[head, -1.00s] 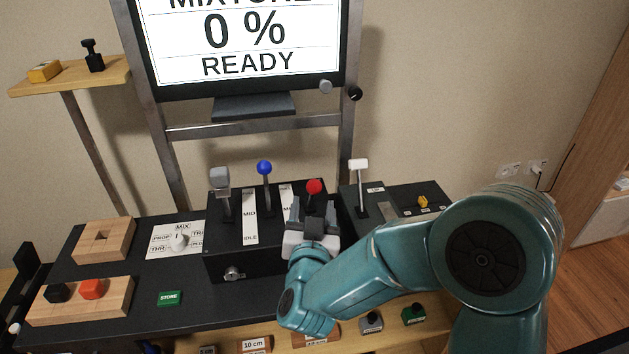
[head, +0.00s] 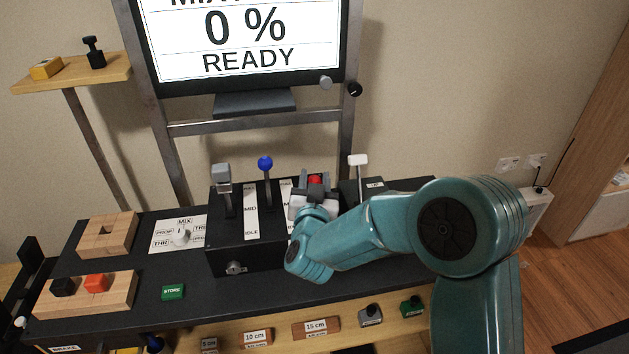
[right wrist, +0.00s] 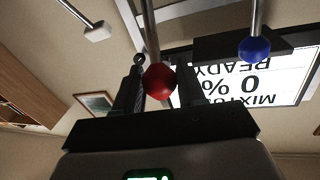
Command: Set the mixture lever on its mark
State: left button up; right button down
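The mixture lever is the red-knobbed one (head: 315,180) on the black lever box (head: 243,262), beside a white scale strip that is mostly covered. My right gripper (head: 315,185) is at this lever, with one finger on each side of the red knob. In the right wrist view the red knob (right wrist: 159,82) sits between the two dark fingers (right wrist: 162,92); they look open, with a gap at the right finger. The lever's mark is hidden or not readable. The screen (head: 240,40) reads 0 % and READY. My left gripper is not in view.
A blue-knobbed lever (head: 265,164) and a grey-handled lever (head: 222,174) stand left of my right gripper. A white-handled lever (head: 358,160) stands close on its right.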

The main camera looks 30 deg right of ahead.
jog(key=shift+w+d+r+n+g+y+p, duration=0.3)
jog(key=shift+w+g+p, duration=0.35)
jog(key=shift+p, duration=1.2)
jog(key=shift+w+d+r+m+g+y+p, duration=0.1)
jog(key=shift+w+r+g+y+p, duration=0.4)
jog(key=shift+p, duration=1.35)
jog(key=shift+w+d+r+n+g+y+p, duration=0.15)
jog(key=shift+w+r+g+p, duration=0.6)
jog(key=shift+p, duration=1.1)
jog(key=x, duration=0.1)
jog(key=p+x, duration=0.1)
jog(key=x, duration=0.1)
jog(key=shift+w+a+f, duration=0.1)
jog(key=shift+w+a, duration=0.2)
jog(key=c, duration=0.8)
grip_release()
jog(key=shift+o, duration=0.2)
jog(key=shift+s, duration=0.15)
